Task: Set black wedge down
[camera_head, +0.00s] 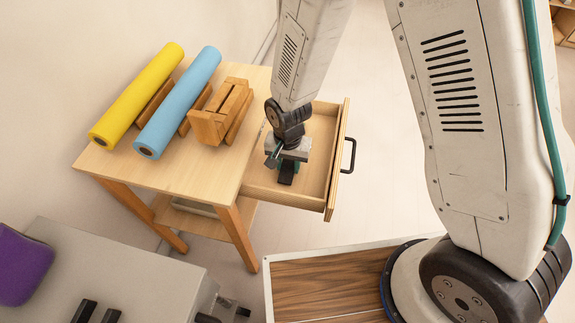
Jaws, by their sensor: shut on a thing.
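My gripper (288,160) points down into the open drawer (318,155) at the right side of the wooden table. It is shut on the black wedge (286,174), a small dark piece low between the fingers. The gripper's body hides most of the wedge. I cannot tell whether the wedge touches the drawer floor.
A yellow roll (137,92), a blue roll (178,103) and a wooden block piece (222,112) lie on the table top (190,172). The drawer front has a black handle (349,155). A grey cabinet (120,275) with a purple thing (22,265) stands at lower left.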

